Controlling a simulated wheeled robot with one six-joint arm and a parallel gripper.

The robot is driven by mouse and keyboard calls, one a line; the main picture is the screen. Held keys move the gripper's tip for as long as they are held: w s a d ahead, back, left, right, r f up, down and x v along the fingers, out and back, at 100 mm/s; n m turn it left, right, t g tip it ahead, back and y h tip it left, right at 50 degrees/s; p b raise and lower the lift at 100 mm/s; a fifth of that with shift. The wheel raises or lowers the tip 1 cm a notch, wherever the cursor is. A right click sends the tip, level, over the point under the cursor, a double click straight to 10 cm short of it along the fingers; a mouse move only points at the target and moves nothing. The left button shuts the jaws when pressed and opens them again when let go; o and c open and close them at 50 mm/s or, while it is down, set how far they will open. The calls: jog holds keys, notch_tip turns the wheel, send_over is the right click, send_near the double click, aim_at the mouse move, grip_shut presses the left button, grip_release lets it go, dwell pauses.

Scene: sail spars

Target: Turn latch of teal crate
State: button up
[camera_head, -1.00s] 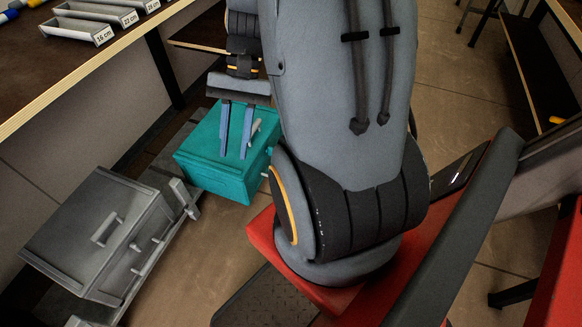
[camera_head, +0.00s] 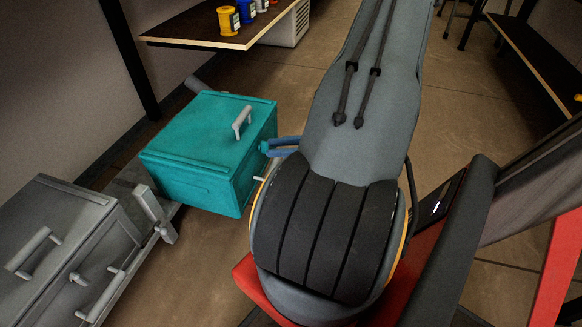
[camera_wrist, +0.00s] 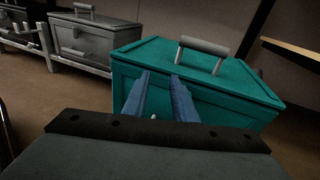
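The teal crate (camera_head: 205,150) stands on the low rack with its lid closed and a grey handle (camera_head: 242,122) on top. It also fills the middle of the wrist view (camera_wrist: 235,97). My gripper (camera_head: 266,147) is at the crate's right-hand front face. In the wrist view its two blue fingers (camera_wrist: 160,76) stand apart, pointing at that face. A small pale piece, perhaps the latch (camera_wrist: 153,117), shows low between the fingers. A pale stub (camera_head: 258,178) shows low on that face in the head view. I cannot tell whether the fingers touch the crate or latch.
A grey crate (camera_head: 50,215) with handles and pegs stands beside the teal one at the left. A shelf (camera_head: 190,38) with yellow, blue and red containers is behind. The brown floor (camera_head: 275,85) behind the teal crate is clear.

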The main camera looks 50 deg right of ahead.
aim_at(264, 148)
jog(key=s+d+f+m+t+h+b, duration=0.1)
jog(key=d+f+m+t+h+b, duration=0.2)
jog(key=d+f, duration=0.3)
jog(key=shift+m, duration=0.3)
jog(key=b+x, duration=0.1)
jog(key=x, duration=0.6)
jog(key=shift+w+a, duration=0.1)
grip_shut()
jog(key=n, duration=1.7)
jog(key=shift+o, duration=1.2)
grip_release()
jog(key=shift+n, duration=0.4)
